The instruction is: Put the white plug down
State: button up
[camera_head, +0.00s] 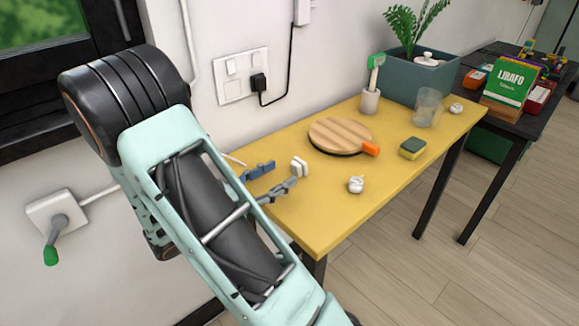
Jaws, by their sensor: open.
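A small white plug (299,167) is on or just above the yellow table (340,222), at its left part near the wall. My gripper (287,180) reaches in from behind my arm, its grey finger parts ending right beside the plug. It is open; whether a finger still touches the plug cannot be told. Much of my gripper is hidden behind my arm.
A blue piece (258,171) lies left of the plug. A white knobbly item (356,184), round wooden board (341,134), sponge (412,148), brush holder (370,101), clear cup (428,107) and planter (405,80) stand farther right. The table's front middle is bare.

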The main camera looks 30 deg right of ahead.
jog(key=a, duration=0.4)
jog(key=s+a, duration=0.1)
jog(key=a, duration=0.1)
jog(key=shift+a+p, duration=0.35)
